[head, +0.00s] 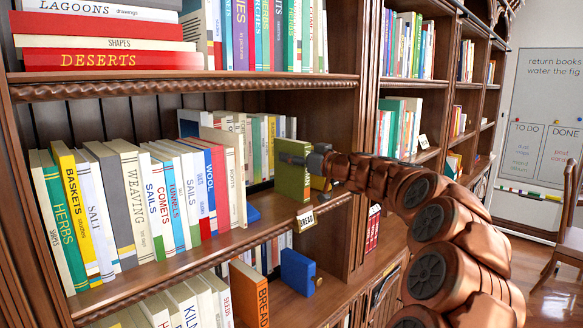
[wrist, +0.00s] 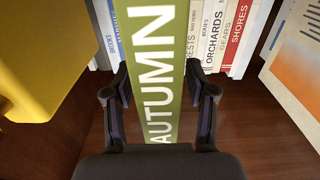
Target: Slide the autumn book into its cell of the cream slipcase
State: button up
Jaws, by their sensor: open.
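The autumn book (wrist: 158,60) stands upright with its green spine, lettered AUTUMN, facing the wrist camera. In the head view, a green book (head: 292,170) stands near the right end of the middle shelf. My gripper (wrist: 160,88) is open, with one finger on each side of the spine. I cannot tell whether the fingers touch it. In the head view, my gripper (head: 316,160) is beside the green book, partly hidden by it. I cannot make out the cream slipcase for certain in either view.
A yellow object (wrist: 45,50) is close on the left in the wrist view. White-spined books (wrist: 225,35) stand behind. Below in the head view are a blue object (head: 298,270) and an orange book (head: 249,290). A shelf label (head: 305,221) hangs at the edge.

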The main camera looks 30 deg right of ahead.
jog(key=shift+c, duration=0.3)
grip_shut()
dwell(0.5)
